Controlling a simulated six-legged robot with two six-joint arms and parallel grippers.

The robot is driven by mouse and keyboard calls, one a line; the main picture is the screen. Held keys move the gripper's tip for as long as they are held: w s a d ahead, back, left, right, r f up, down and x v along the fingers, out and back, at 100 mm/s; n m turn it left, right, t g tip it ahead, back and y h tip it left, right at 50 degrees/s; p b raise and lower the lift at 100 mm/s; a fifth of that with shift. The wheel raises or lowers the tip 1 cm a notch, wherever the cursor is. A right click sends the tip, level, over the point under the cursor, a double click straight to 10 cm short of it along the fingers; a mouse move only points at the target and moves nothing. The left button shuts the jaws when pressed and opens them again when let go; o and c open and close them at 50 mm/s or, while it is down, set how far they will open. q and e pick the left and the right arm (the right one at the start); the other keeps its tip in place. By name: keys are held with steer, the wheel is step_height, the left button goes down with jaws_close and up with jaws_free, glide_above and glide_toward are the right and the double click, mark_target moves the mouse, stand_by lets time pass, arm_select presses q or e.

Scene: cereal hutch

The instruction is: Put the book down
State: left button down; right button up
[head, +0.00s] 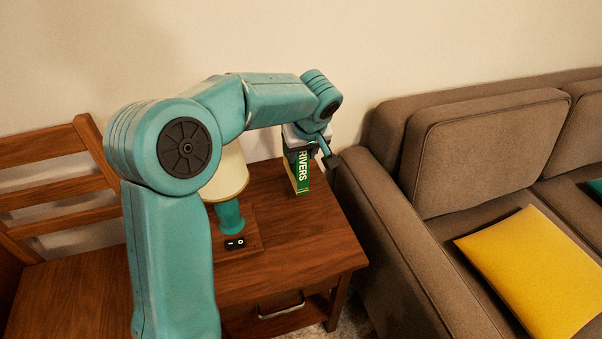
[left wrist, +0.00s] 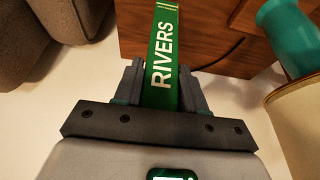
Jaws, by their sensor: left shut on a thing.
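The green book (head: 301,172) with RIVERS in white on its spine is upright at the back right of the wooden side table (head: 290,250). My left gripper (head: 312,147) holds it from above. In the left wrist view the spine of the book (left wrist: 165,40) runs between the two dark fingers of my left gripper (left wrist: 161,75), which are shut on it. The book's lower end is at or just above the tabletop; I cannot tell if it touches. My right gripper is not in view.
A lamp with a teal base (head: 229,216) and cream shade stands left of the book, partly behind my arm. A small black switch (head: 235,243) lies before it. A brown sofa (head: 400,230) with a yellow cushion (head: 535,270) is close on the right. The tabletop's front right is clear.

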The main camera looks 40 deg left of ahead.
mark_target(303, 164)
arm_select(q)
step_height(303, 164, down, 5)
steer(key=shift+b, duration=0.7)
steer(key=shift+f, duration=0.15)
steer(key=c, duration=0.6)
jaws_free()
steer(key=shift+c, duration=0.2)
